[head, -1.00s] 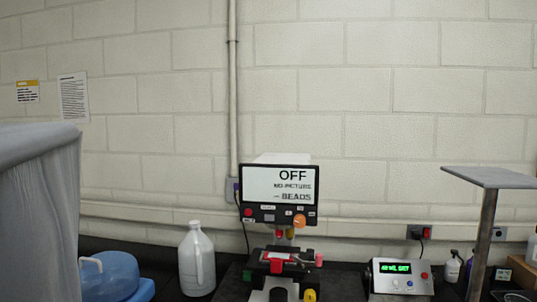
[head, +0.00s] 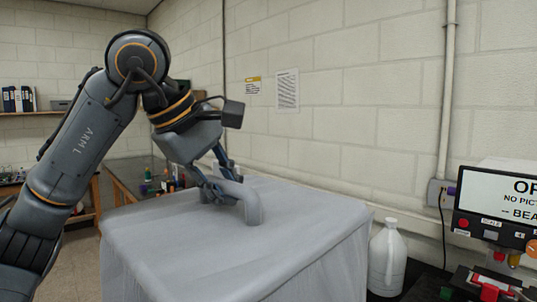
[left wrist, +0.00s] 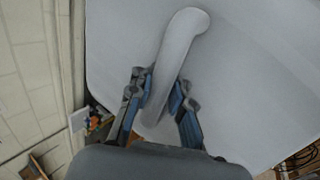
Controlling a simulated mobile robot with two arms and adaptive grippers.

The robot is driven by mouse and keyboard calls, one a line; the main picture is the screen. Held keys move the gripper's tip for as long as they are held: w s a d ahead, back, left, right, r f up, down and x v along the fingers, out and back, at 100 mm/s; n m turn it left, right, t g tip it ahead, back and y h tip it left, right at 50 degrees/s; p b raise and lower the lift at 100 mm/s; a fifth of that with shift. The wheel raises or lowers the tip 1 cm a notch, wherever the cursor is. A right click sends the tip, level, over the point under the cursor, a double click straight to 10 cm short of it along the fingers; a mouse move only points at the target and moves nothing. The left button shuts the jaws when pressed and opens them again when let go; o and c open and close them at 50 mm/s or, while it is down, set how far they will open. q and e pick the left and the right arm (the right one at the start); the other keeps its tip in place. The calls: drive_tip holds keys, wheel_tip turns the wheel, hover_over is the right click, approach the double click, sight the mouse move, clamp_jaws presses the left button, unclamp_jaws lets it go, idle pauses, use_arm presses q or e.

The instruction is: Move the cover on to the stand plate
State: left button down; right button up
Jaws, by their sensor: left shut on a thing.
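The cover (head: 300,225) is a large grey box-shaped cover with draped sides, in the lower middle of the head view. A thick arched grey handle (head: 254,205) rises from its flat top. My left gripper (head: 222,188) reaches down from the left and is shut on this handle. In the left wrist view, the blue-padded fingers of my left gripper (left wrist: 162,100) lie on both sides of the handle (left wrist: 183,35), with the cover's top (left wrist: 245,85) around it. What is under the cover is hidden. The stand plate and my right gripper are out of view now.
A white jug (head: 387,260) stands close to the cover's right side. A machine with a sign screen (head: 497,203) is at the right edge. A block wall runs behind. A dark table (head: 140,178) with small items is at the back left.

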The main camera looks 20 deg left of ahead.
use_arm(q)
wheel_tip(320, 180, down, 19)
drive_tip(key=w+d+m+g+h, duration=0.1)
drive_tip(key=m+g+h, duration=0.15)
drive_tip(key=m, duration=0.35)
drive_tip(key=s+d+f+m+g+b, duration=0.1)
drive_tip(key=s+f+m, duration=0.1)
drive_tip(key=f, duration=0.4)
drive_tip(key=s+d+f+m+g+h+b, duration=0.1)
drive_tip(key=s+d+f+m, duration=0.1)
drive_tip(key=f, duration=0.5)
drive_tip(key=s+d+f+m+g+b, duration=0.1)
drive_tip(key=s+d+f+m, duration=0.1)
drive_tip(key=f, duration=0.4)
drive_tip(key=shift+f+m+g+h+b, duration=0.3)
drive_tip(key=shift+m+g+h+b, duration=0.05)
drive_tip(key=shift+m, duration=0.45)
drive_tip(key=shift+s+d, duration=0.1)
